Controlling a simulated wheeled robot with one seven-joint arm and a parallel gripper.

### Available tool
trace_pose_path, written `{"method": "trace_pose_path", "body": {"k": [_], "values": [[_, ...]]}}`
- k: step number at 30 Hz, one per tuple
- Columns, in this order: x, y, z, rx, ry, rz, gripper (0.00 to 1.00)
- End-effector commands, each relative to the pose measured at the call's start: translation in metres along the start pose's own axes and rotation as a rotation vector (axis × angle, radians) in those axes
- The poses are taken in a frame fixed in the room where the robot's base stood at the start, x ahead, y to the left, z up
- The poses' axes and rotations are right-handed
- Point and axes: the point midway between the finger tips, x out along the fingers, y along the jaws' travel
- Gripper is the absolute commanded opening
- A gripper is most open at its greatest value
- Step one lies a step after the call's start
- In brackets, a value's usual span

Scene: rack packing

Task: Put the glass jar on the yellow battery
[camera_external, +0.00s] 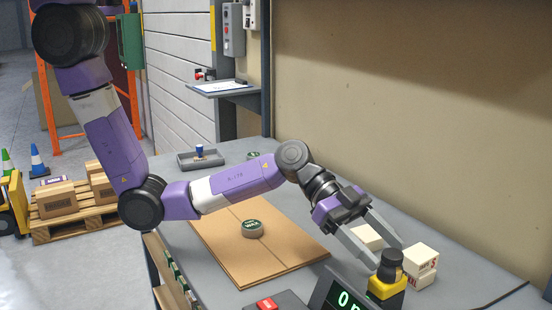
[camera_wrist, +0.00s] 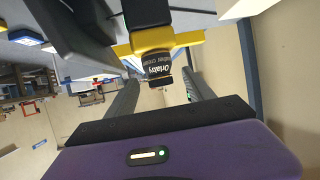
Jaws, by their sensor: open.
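The glass jar (camera_external: 391,264), small and dark with a black lid, stands upright on top of the yellow battery (camera_external: 386,290) near the front right of the bench. In the wrist view, the jar (camera_wrist: 156,66) shows its dark label, against the yellow and black battery (camera_wrist: 192,39). My gripper (camera_external: 387,256) is open, with its two long grey fingers reaching down to the jar from the upper left. In the wrist view, the fingers (camera_wrist: 160,82) lie to either side of the jar, with gaps showing. Nothing is held.
White boxes with red print (camera_external: 421,257) stand close right of the battery, and another pale box (camera_external: 367,237) is behind the fingers. A lit display (camera_external: 345,298) stands close left. A round tin or roll (camera_external: 253,229) lies on flat cardboard (camera_external: 222,248). The far-right bench is clear.

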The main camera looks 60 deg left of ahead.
Motion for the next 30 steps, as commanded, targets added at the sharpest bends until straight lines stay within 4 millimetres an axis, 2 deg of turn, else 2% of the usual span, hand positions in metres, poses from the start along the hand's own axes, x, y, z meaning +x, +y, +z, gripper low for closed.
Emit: {"method": "trace_pose_path", "body": {"k": [6,13,18,30], "values": [[-0.047,-0.002,0.001,0.000,0.003,-0.004,0.61],[-0.080,-0.001,0.000,-0.001,0.002,-0.001,0.61],[-0.088,0.000,0.000,0.000,0.000,0.001,0.61],[-0.089,0.000,0.000,0.000,0.001,0.001,0.61]]}}
